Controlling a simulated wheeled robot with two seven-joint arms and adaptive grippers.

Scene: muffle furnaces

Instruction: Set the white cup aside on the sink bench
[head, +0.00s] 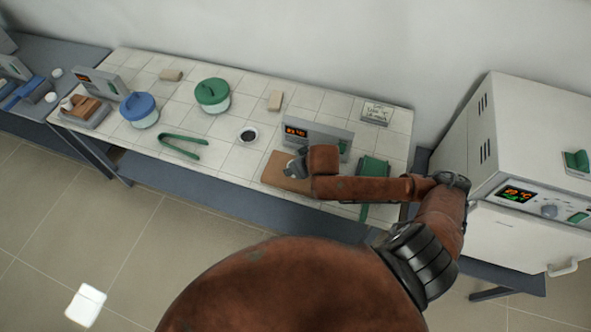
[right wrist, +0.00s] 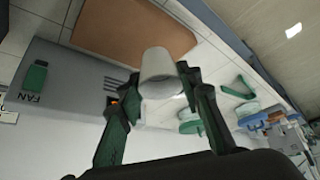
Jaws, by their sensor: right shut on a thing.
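The white cup (right wrist: 162,72) is between the two dark green fingers of my right gripper (right wrist: 160,90) in the right wrist view. The fingers are shut on it, and it appears tilted in that picture. In the head view my right gripper (head: 297,167) is over the brown board (head: 279,174), in front of the display unit (head: 335,137). The cup cannot be made out there. I cannot tell from these views how high the cup is above the board. My left gripper is not in view. No sink can be made out.
On the tiled bench (head: 140,62) are a small cup with dark contents (head: 248,135), green tongs (head: 183,146), a green-lidded pot (head: 212,95) and a blue-lidded pot (head: 139,110). A furnace (head: 520,150) stands at the right. A white block (head: 86,305) lies on the floor.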

